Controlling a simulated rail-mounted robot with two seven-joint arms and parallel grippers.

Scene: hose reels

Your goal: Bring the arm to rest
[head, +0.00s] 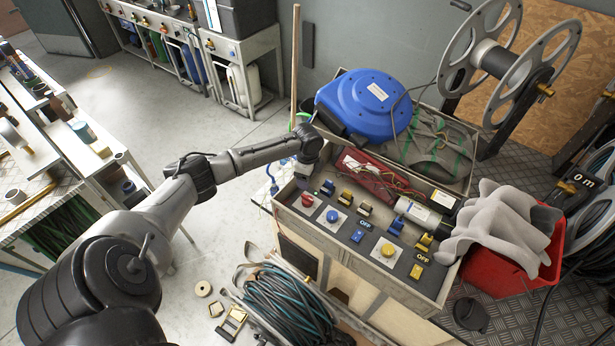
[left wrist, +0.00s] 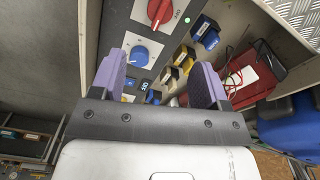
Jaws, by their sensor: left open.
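My left arm reaches in from the left in the head view. Its gripper (head: 303,182) is above the left end of the control panel (head: 345,240), close to the red knob (head: 307,200). In the left wrist view the gripper (left wrist: 160,75) has its two purple-padded fingers spread wide with nothing held between them. The panel's blue knob (left wrist: 139,55) shows between the fingers, and the red knob (left wrist: 160,12) lies just beyond. I cannot tell the exact gap between fingertips and panel. The right gripper is in neither view.
Behind the panel are a blue hose reel (head: 365,105) and a red item (head: 370,175). A red bin (head: 495,275) with a grey cloth stands right. A coiled hose (head: 285,305) lies below the panel. Shelving (head: 60,140) stands left; open floor (head: 150,110) lies beyond the arm.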

